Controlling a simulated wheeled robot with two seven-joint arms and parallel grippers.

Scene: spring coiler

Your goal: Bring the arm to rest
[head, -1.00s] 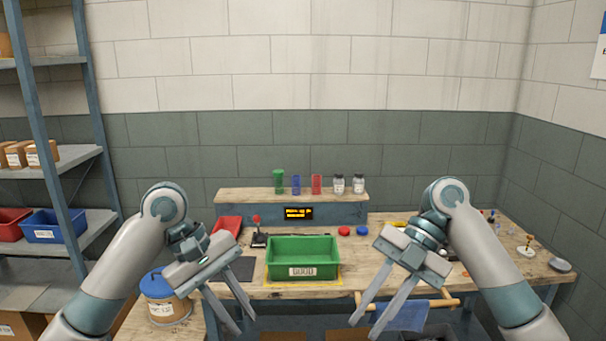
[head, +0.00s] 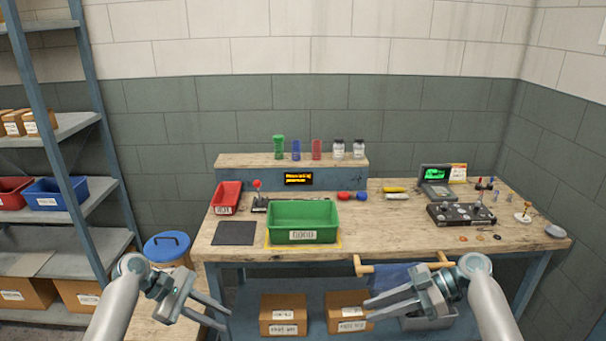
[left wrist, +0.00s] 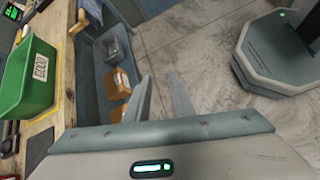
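My left gripper (head: 222,313) is low at the left in the head view, in front of the workbench (head: 380,212) and below its top. Its two fingers are spread with nothing between them. In the left wrist view the left gripper's fingers (left wrist: 160,95) point over the floor, apart and empty. My right gripper (head: 368,308) is low at the right of centre, also in front of the bench, with its fingers apart and empty. Neither gripper touches anything that I can see.
A green bin (head: 302,222) stands near the bench's front edge, also in the left wrist view (left wrist: 27,80). A red bin (head: 226,198), a joystick box (head: 259,202) and a black device (head: 461,214) stand on the bench. A blue-lidded bucket (head: 167,248) stands left. Boxes (head: 284,314) sit below.

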